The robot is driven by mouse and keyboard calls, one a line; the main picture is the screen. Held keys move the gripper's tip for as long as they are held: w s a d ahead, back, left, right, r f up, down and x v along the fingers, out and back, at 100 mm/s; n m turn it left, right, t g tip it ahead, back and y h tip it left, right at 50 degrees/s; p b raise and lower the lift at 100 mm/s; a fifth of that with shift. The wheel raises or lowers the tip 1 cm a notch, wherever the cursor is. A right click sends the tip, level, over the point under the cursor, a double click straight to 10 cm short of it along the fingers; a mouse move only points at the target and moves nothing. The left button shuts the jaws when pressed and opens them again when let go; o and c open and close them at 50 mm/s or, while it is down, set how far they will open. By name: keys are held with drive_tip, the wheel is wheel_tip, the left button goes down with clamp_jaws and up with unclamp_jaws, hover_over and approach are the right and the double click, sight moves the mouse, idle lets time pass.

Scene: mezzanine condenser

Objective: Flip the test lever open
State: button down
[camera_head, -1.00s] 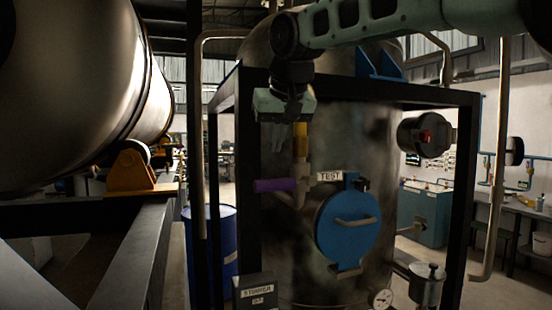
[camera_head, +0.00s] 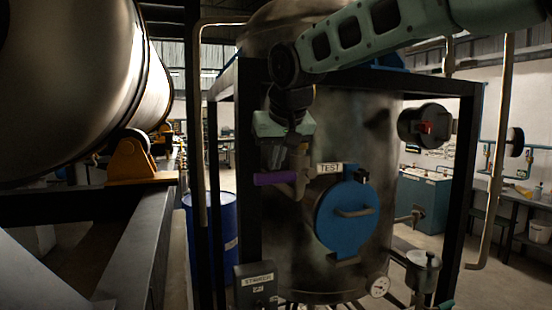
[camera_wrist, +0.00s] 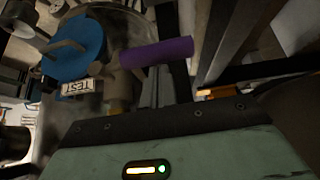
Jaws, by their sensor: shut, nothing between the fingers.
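The test lever has a purple handle (camera_head: 275,178) that sticks out to the left from a tan valve body (camera_head: 301,165) on the tank's front. A TEST label (camera_head: 330,168) sits to its right. The purple handle (camera_wrist: 157,53) and the TEST label (camera_wrist: 76,88) also show in the wrist view. My gripper (camera_head: 274,162) points down just above the purple handle, fingers shut and empty. In the wrist view the fingers reach toward the handle near the valve body. I cannot tell whether they touch it.
A round blue hatch (camera_head: 347,215) with a bar handle is right of the lever. A black frame post (camera_head: 249,180) stands close on the left.

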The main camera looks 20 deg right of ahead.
drive_tip(key=shift+a+f+n+h+b, duration=0.2)
drive_tip(key=shift+f+h+b, duration=0.25)
drive_tip(key=shift+f+b, duration=0.15)
drive_tip(key=shift+a+f+n+h+b, duration=0.2)
drive_tip(key=shift+f+h+b, duration=0.25)
drive_tip(key=shift+f+b, duration=0.15)
drive_tip(key=d+f+n+t+h+b, duration=0.2)
drive_tip(key=d+f+n+h+b, duration=0.3)
drive_tip(key=f+h+b, duration=0.6)
drive_tip(key=shift+d+f+t+h+b, duration=0.2)
drive_tip(key=shift+d+t+h+b, duration=0.3)
drive_tip(key=shift+b, duration=5.25)
